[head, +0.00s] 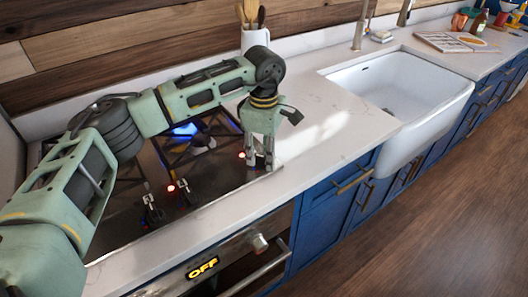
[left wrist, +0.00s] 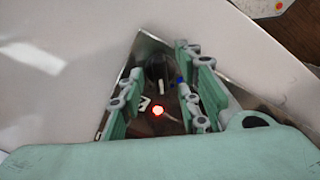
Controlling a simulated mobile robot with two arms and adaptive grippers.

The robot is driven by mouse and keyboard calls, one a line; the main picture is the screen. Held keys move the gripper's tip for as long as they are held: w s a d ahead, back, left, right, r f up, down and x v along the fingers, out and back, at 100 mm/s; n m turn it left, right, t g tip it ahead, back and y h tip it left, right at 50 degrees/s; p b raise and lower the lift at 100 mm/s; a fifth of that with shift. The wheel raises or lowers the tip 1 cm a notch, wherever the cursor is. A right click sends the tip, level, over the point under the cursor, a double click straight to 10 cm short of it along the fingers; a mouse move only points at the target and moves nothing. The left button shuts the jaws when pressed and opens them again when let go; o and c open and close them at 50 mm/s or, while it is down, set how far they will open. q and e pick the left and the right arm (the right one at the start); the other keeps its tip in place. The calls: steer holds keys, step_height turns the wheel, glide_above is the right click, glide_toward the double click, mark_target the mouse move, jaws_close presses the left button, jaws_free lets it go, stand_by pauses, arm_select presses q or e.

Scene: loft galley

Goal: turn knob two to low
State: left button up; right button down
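The black cooktop (head: 130,222) has small knobs with red lights along its front edge. Two knobs show at the left, one (head: 152,208) and another (head: 183,196). My left gripper (head: 258,163) points down at the cooktop's right front end and hides what is beneath it. In the left wrist view, a dark round knob (left wrist: 158,70) with a pale pointer lies between the parted fingers of the left gripper (left wrist: 160,85). A red light (left wrist: 157,110) glows beside it. A pale mark next to the light is too blurred to read. My right gripper is not in view.
A blue glow (head: 185,129) shows at a burner under black grates, behind my left arm. A white sink (head: 400,95) and a utensil crock (head: 255,40) stand beyond. The counter right of the gripper is clear.

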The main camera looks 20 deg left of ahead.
mark_target(264, 157)
arm_select(q)
step_height(264, 157, up, 12)
stand_by(0.5)
stand_by(0.3)
